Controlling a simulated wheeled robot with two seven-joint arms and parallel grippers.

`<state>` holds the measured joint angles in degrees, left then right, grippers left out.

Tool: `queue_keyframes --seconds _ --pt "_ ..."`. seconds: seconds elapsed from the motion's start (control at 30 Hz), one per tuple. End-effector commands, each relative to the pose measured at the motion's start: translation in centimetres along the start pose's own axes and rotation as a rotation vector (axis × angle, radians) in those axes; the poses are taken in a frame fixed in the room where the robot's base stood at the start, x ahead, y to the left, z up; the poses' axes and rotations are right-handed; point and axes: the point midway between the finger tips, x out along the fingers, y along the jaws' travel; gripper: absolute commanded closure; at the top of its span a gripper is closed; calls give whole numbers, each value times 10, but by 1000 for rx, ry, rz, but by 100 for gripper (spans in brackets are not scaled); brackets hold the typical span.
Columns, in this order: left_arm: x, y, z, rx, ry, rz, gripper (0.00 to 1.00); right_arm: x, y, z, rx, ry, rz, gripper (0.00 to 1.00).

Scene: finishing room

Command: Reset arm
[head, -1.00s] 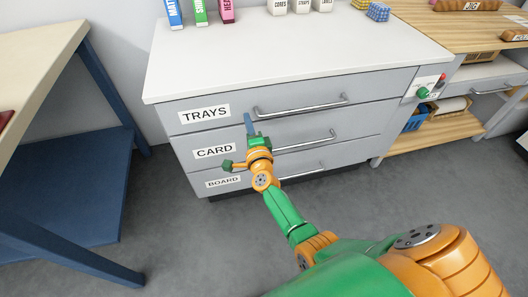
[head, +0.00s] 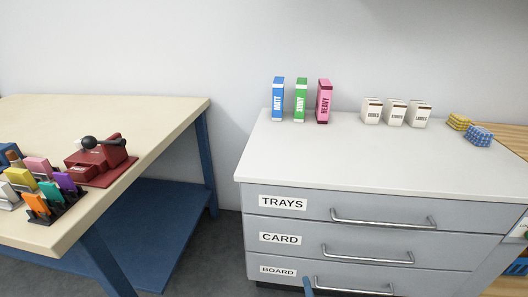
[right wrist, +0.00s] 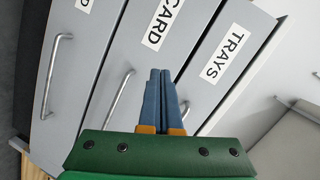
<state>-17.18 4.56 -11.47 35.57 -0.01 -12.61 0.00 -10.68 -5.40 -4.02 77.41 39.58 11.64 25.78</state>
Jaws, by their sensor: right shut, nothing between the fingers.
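My right gripper (right wrist: 163,88) shows in the right wrist view with its blue fingers together and nothing between them. It points toward the grey drawer cabinet, over the fronts of the drawers labelled CARD (right wrist: 165,22) and TRAYS (right wrist: 222,55). In the head view only a blue fingertip of it (head: 308,285) shows at the bottom edge, in front of the BOARD drawer (head: 278,271). The TRAYS drawer (head: 300,203) and CARD drawer (head: 300,238) look shut. My left gripper is in neither view.
A beige table (head: 150,110) with blue legs stands at the left, holding a dark red press (head: 100,160) and several coloured pieces. On the white cabinet top (head: 330,165) stand three coloured boxes (head: 301,100), white containers (head: 395,113) and yellow and blue stacks (head: 478,135). Floor shows between table and cabinet.

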Motion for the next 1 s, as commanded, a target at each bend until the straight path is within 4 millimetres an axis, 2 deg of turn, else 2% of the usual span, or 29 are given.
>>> queue_keyframes --seconds 0.03,0.1,0.17,0.2,0.3,0.4,0.53,0.57,0.6,0.7,0.8,0.9,1.0 --pt "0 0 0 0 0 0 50 -12 43 26 -156 -108 93 100" --pt "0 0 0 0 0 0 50 -40 105 57 -395 -284 215 100" --pt "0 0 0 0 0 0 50 -70 152 74 -571 -428 300 100" --pt "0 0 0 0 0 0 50 -91 180 81 -674 -520 349 100" --pt "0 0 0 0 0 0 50 -144 238 88 -888 -731 445 100" --pt "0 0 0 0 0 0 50 -196 283 84 -1062 -925 518 100" --pt "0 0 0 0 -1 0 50 -264 328 67 -1253 -1173 593 100" --pt "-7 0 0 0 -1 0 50 -279 328 60 -1286 -1220 604 100" --pt "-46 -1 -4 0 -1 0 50 -283 290 48 -1279 -1204 596 100" --pt "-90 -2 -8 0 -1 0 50 -293 249 34 -1274 -1199 595 100" --pt "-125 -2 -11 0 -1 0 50 -301 217 22 -1272 -1196 595 100" --pt "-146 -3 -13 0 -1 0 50 -306 197 15 -1271 -1195 594 100" --pt "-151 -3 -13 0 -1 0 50 -307 193 13 -1270 -1193 594 100"
